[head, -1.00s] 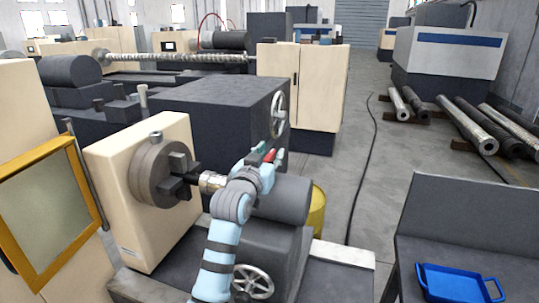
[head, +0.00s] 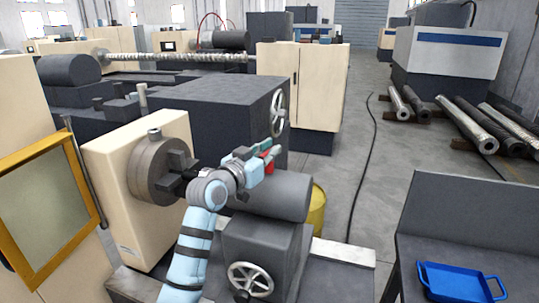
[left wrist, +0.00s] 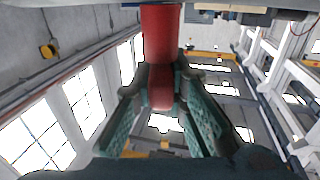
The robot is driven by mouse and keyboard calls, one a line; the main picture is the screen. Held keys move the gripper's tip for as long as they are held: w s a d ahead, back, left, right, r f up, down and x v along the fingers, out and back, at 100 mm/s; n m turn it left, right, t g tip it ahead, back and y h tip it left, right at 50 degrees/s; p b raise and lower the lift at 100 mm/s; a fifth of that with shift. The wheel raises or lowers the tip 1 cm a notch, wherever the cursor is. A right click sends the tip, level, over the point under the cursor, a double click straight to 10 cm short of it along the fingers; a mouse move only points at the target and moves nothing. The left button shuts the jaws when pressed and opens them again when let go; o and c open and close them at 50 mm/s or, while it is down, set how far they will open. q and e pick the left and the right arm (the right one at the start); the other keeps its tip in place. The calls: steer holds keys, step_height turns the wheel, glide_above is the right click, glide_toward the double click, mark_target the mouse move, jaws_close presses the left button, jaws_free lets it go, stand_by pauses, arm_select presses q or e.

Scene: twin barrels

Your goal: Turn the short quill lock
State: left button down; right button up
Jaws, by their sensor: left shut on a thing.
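The red handle (head: 268,162), which looks like the quill lock lever, stands over the dark tailstock barrel (head: 285,195). My left gripper (head: 266,158) comes in from the left above the barrel, and its teal fingers are shut on the red handle. In the left wrist view the red handle (left wrist: 162,35) runs down from the top edge, and its rounded end sits between the two fingers (left wrist: 161,88). The handle's base is hidden in the head view, so I cannot tell its full length. My right gripper is not in view.
A lathe chuck (head: 160,170) stands left of my arm. A handwheel (head: 250,280) is on the tailstock front. A yellow drum (head: 317,210) is behind it. A blue tray (head: 458,284) lies on the grey bench at the right. Floor between is clear except a cable.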

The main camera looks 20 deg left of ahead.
arm_select(q)
steer(key=m+g+h+b, duration=0.1)
steer(key=h+b, duration=0.1)
steer(key=m+g+h+b, duration=0.1)
steer(key=m+h+b, duration=0.1)
steer(key=m+g+h+b, duration=0.1)
steer(key=h+b, duration=0.1)
steer(key=shift+f+m, duration=0.3)
steer(key=shift+f, duration=0.05)
steer(key=shift+r+m+g+h+b, duration=0.15)
steer(key=shift+m+g+h+b, duration=0.2)
steer(key=shift+g+h, duration=0.3)
steer(key=shift+r+m+g+h, duration=0.1)
steer(key=shift+m+g+h, duration=0.25)
steer(key=shift+r+m+g+h+p, duration=0.1)
steer(key=shift+m+g+h+p, duration=0.3)
steer(key=shift+m+g+h, duration=0.45)
steer(key=shift+g, duration=0.35)
steer(key=c, duration=1.6)
jaws_free()
steer(key=shift+s, duration=0.1)
steer(key=shift+c, duration=0.2)
steer(key=shift+o, duration=0.2)
steer(key=shift+a, duration=0.1)
